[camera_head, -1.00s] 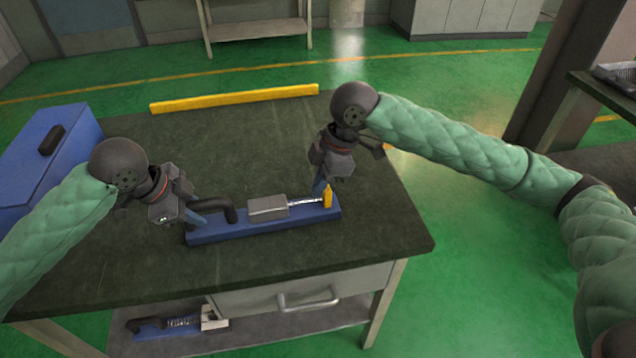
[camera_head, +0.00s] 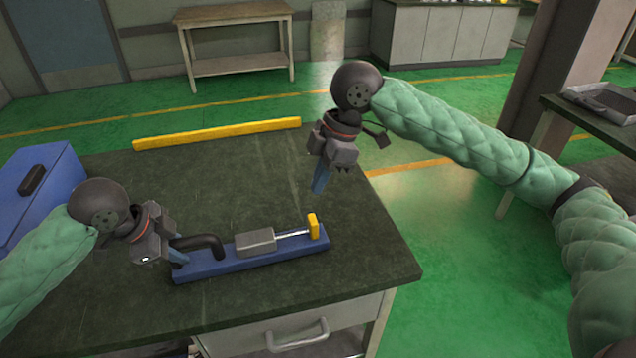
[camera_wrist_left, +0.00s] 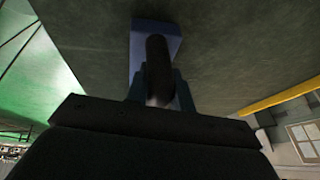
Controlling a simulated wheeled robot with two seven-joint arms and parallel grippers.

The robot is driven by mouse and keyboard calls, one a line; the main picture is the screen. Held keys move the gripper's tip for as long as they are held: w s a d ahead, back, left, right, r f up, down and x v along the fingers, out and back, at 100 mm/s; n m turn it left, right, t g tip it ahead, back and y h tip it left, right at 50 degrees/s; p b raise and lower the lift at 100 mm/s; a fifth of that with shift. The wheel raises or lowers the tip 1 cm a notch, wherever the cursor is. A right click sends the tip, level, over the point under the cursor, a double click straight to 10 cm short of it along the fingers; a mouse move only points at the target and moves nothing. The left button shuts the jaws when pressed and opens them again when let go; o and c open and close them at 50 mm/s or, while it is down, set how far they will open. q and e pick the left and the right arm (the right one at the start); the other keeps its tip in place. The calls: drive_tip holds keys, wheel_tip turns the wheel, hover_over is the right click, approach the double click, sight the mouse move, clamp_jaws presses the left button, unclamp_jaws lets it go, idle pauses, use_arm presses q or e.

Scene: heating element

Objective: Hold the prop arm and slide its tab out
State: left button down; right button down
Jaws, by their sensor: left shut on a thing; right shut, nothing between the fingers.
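The device lies on the workbench: a long blue base (camera_head: 243,262) with a black curved arm (camera_head: 207,243) at its left end. A grey metal block (camera_head: 256,241) sits in the middle, with a silver rod (camera_head: 292,234) running to an upright yellow tab (camera_head: 314,227) at the right end. My left gripper (camera_head: 178,257) is shut on the black arm at the left end. In the left wrist view the black arm (camera_wrist_left: 157,60) shows between the fingers, over the blue base (camera_wrist_left: 143,48). My right gripper (camera_head: 320,182) is shut and empty, above and apart from the yellow tab.
A blue box (camera_head: 45,195) with a black handle stands at the bench's left. A yellow bar (camera_head: 217,133) lies along the far edge of the dark bench top (camera_head: 340,260). The bench surface behind the device is clear. A drawer handle (camera_head: 298,335) is at the front.

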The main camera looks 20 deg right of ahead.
use_arm(q)
drive_tip(key=shift+d, duration=0.1)
drive_tip(key=c, duration=1.1)
unclamp_jaws()
drive_tip(key=shift+r, duration=0.1)
